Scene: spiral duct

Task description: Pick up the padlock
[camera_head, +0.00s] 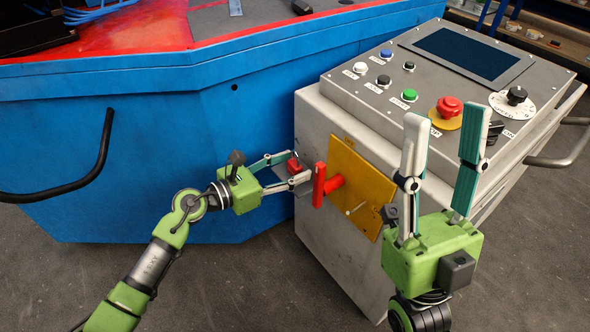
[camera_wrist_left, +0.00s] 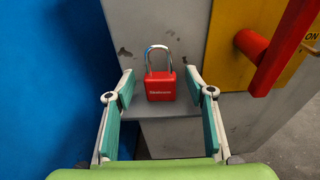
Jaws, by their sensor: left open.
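The padlock (camera_wrist_left: 161,87) has a red body and a silver shackle. It stands upright on a small grey shelf (camera_wrist_left: 196,134) on the side of the grey control cabinet. In the head view the padlock (camera_head: 294,165) is partly hidden by my left gripper (camera_head: 297,168). In the left wrist view my left gripper (camera_wrist_left: 160,95) is open, with one finger on each side of the padlock.
A red switch handle (camera_head: 320,184) on a yellow plate (camera_head: 362,190) sticks out just right of the shelf. The control panel (camera_head: 430,75) has buttons and a red emergency stop (camera_head: 449,107). A blue machine wall (camera_head: 150,150) stands close on the left.

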